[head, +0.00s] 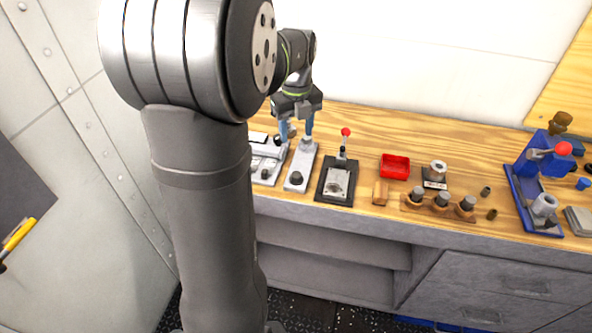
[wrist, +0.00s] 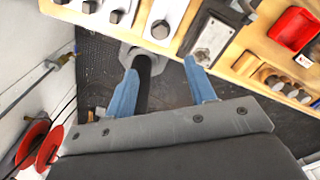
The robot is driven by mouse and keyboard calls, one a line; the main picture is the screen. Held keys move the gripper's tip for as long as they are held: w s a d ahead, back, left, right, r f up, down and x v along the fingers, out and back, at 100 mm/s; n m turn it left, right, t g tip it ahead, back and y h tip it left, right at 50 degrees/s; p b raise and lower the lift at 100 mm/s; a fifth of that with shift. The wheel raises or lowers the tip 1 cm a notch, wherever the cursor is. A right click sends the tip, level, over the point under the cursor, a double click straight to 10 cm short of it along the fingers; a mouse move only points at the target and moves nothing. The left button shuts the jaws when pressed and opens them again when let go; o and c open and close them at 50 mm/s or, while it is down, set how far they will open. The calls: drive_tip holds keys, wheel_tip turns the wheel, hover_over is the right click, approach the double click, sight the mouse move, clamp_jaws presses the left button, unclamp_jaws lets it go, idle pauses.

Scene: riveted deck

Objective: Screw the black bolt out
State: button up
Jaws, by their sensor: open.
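A black bolt (head: 296,178) stands at the near end of a narrow pale plate (head: 300,162) on the wooden bench. In the wrist view, a dark bolt head (wrist: 160,29) shows on the pale plate (wrist: 172,12), near the top edge. My gripper (head: 296,138) is open, its two blue fingers apart with nothing held between them. In the head view it hangs over the far end of the plate. In the wrist view my gripper (wrist: 160,66) has its fingertips apart from the bolt head. The fingers partly hide the plate's far end in the head view.
Left of the plate is a pale fixture (head: 266,160) with dark knobs. Right of it are a dark-based block with a red-knobbed lever (head: 346,133), a red tray (head: 395,166), a wooden rack of pegs (head: 438,208) and a blue press (head: 535,190). Bare wood lies between them.

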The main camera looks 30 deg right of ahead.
sight(296, 175)
wheel_tip(296, 175, down, 15)
drive_tip(key=shift+r, duration=0.1)
idle(0.3)
drive_tip(key=c, duration=1)
drive_tip(key=shift+n, duration=0.4)
